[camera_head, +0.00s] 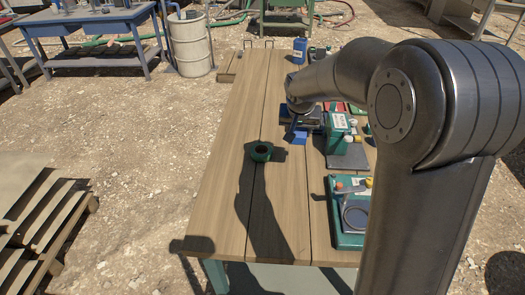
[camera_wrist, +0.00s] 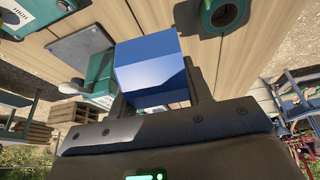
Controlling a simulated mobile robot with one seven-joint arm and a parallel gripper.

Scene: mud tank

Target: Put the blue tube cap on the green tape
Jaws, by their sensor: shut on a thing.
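The green tape (camera_head: 260,148) is a roll lying flat on the wooden table, left of my gripper in the head view. It also shows at the top right of the wrist view (camera_wrist: 222,16), with its dark centre hole. My gripper (camera_wrist: 155,90) is shut on the blue tube cap (camera_wrist: 150,66), which looks like a blue block between the two fingers. In the head view the blue cap (camera_head: 300,137) shows partly beside my gripper (camera_head: 291,131), to the right of and a little beyond the tape. My arm hides part of this area.
A green device (camera_head: 340,131) with a dark plate (camera_head: 345,156) stands right of my gripper. A green scale-like device (camera_head: 348,223) is nearer. A blue bottle (camera_head: 300,50) stands at the table's far end. The left side of the table (camera_head: 232,110) is clear.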

